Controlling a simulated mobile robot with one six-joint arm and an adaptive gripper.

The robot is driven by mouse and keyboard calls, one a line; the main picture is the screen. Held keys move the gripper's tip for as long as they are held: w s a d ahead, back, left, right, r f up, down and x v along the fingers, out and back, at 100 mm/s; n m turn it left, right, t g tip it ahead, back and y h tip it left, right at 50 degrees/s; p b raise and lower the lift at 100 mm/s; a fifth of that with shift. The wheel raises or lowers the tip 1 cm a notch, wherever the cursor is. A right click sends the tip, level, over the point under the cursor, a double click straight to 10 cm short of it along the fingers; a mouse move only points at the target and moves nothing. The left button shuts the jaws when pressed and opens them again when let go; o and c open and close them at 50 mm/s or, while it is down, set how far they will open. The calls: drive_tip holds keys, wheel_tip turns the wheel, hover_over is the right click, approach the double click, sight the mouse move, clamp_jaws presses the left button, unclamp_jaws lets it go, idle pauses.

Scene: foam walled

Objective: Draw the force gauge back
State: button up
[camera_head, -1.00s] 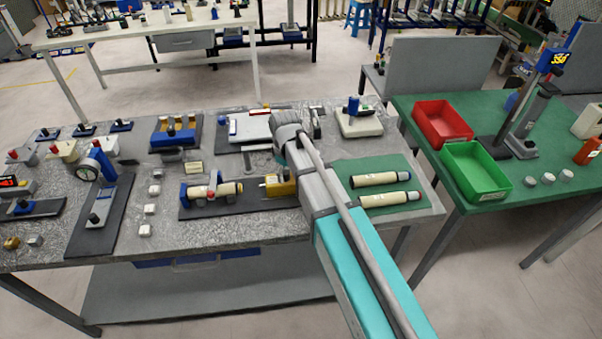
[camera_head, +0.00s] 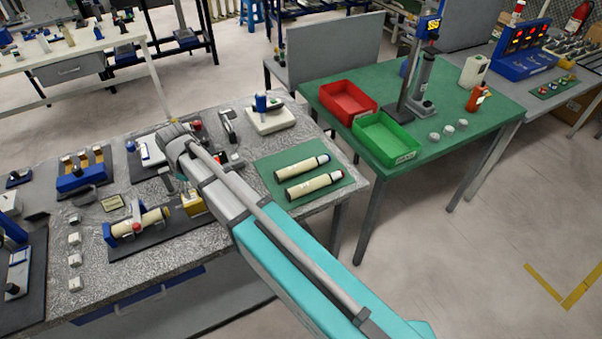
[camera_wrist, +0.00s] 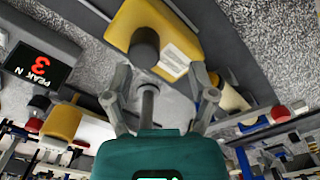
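The force gauge, which I take to be the yellow block (camera_head: 194,204), sits at the right end of a dark fixture on the speckled bench, partly hidden by my arm in the head view. In the wrist view the yellow body (camera_wrist: 172,35) fills the upper middle, with a dark round knob (camera_wrist: 145,45) on it. My gripper (camera_wrist: 160,85) has its two fingers spread apart, below the knob in the picture. A grey rod (camera_wrist: 148,105) shows between the fingers; I cannot tell what it belongs to. In the head view my fingertips are hidden.
A cream cylinder (camera_head: 140,222) lies in the fixture left of the gauge. Two more cylinders lie on a green mat (camera_head: 283,166) to the right. A display (camera_wrist: 38,64) reads "PEAK N 3". A red tray (camera_head: 322,94) and a green tray (camera_head: 368,145) stand on the green table.

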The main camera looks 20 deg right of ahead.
drive_tip(key=shift+r+p, duration=5.9)
drive_tip(key=shift+r, duration=0.35)
drive_tip(key=s+d+f+m+b, duration=0.2)
drive_tip(key=s+d+m, duration=0.1)
drive_tip(key=d, duration=0.7)
drive_tip(key=s+d+f+m+b, duration=0.2)
drive_tip(key=s+d+m, duration=0.2)
drive_tip(key=d, duration=0.6)
drive_tip(key=s+d+f+m+b, duration=0.2)
drive_tip(key=s+d+m, duration=0.2)
drive_tip(key=d, duration=0.6)
wheel_tip(320, 180, up, 6)
drive_tip(key=n+p, duration=0.5)
drive_tip(key=p, duration=0.1)
hover_over(196, 195)
drive_tip(key=d, duration=0.2)
drive_tip(key=shift+w+a+f, duration=0.1)
drive_tip(key=shift+w+f, duration=0.1)
drive_tip(key=shift+f, duration=0.05)
drive_tip(key=shift+f+b, duration=0.2)
drive_tip(key=shift+b, duration=0.2)
wheel_tip(196, 195, down, 13)
drive_tip(key=b, duration=1.3)
drive_tip(key=shift+f, duration=0.15)
